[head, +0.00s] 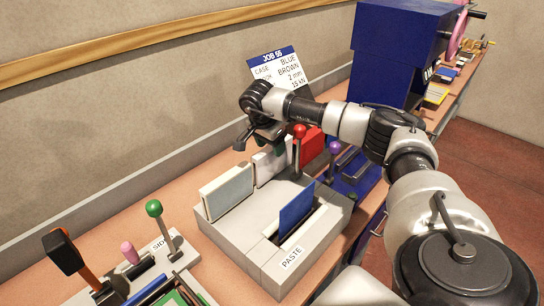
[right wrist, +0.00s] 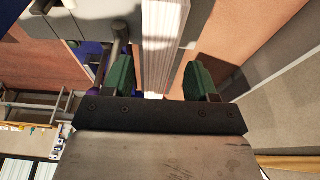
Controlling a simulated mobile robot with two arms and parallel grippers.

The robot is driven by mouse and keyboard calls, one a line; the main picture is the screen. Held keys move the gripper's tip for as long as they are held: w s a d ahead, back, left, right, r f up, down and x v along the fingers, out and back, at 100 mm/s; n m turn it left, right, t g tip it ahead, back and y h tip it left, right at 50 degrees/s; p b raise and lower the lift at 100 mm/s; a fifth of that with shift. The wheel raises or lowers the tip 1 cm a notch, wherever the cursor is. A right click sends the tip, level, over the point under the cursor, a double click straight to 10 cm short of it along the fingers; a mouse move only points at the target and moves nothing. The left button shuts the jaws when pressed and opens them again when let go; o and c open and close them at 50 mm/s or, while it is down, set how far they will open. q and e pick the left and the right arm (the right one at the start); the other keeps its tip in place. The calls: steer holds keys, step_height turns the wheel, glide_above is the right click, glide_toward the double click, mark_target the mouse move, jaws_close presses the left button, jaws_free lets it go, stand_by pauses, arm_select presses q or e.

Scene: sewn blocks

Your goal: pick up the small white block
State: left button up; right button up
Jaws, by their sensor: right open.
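My right gripper (head: 258,140) is open just above the smaller white block (head: 270,165), which stands upright at the back of the grey paste stand (head: 240,235). In the right wrist view the two green fingers (right wrist: 159,70) are spread. A white block with fine ridges (right wrist: 165,40) shows in the gap between them, with space on each side. I cannot tell how far down the fingers reach beside it. A larger pale block (head: 227,191) stands upright in front and to the left. My left gripper is not in view.
A red-knobbed lever (head: 299,132) stands close to the right gripper. A blue board (head: 296,208) stands in the paste stand's slot. A job card (head: 280,70) is behind. A green-knobbed lever (head: 155,210) and a hammer (head: 65,253) are at left.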

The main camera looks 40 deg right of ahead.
mark_target(273, 160)
steer(key=shift+p+x, duration=0.35)
steer(key=shift+x, duration=0.85)
steer(key=shift+s+d+f, duration=0.15)
steer(key=shift+d+f, duration=0.1)
steer(key=shift+f, duration=0.2)
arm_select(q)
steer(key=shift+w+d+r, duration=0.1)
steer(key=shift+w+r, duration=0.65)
arm_select(e)
steer(key=shift+c, duration=1.3)
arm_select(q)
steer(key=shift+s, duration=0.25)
arm_select(e)
steer(key=shift+r, duration=0.1)
jaws_close()
